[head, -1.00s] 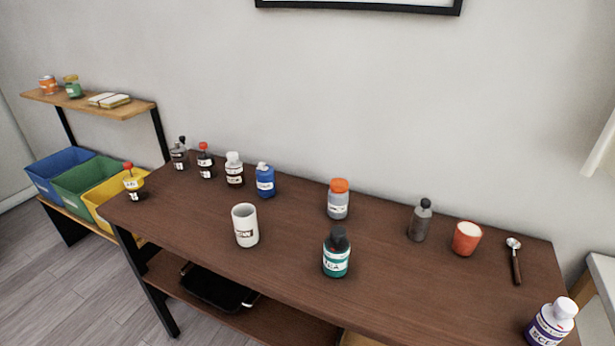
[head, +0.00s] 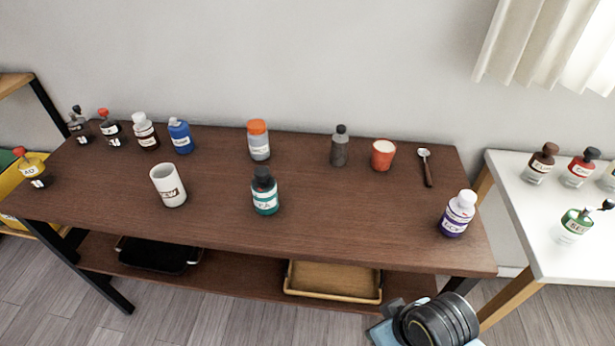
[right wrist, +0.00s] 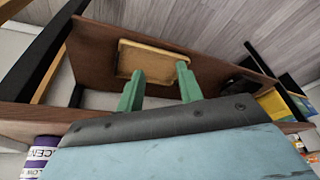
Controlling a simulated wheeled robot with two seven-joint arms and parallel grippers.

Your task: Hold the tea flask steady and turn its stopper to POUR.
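The tea flask (head: 265,197) is a small teal bottle with a white label and a dark stopper (head: 263,175). It stands upright near the front middle of the brown table in the head view, with nothing touching it. The stopper's setting is too small to read. My right gripper (right wrist: 160,87) shows two green fingers spread apart with nothing between them in the right wrist view. It is away from the flask, low in front of the table. My left gripper is not in view.
On the brown table (head: 340,230), a white mug (head: 168,186) stands left of the flask and a purple-labelled bottle (head: 458,213) at the right. Several bottles, a red cup (head: 383,154) and a spoon (head: 425,167) are farther back. A wooden tray (head: 333,282) lies on the lower shelf.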

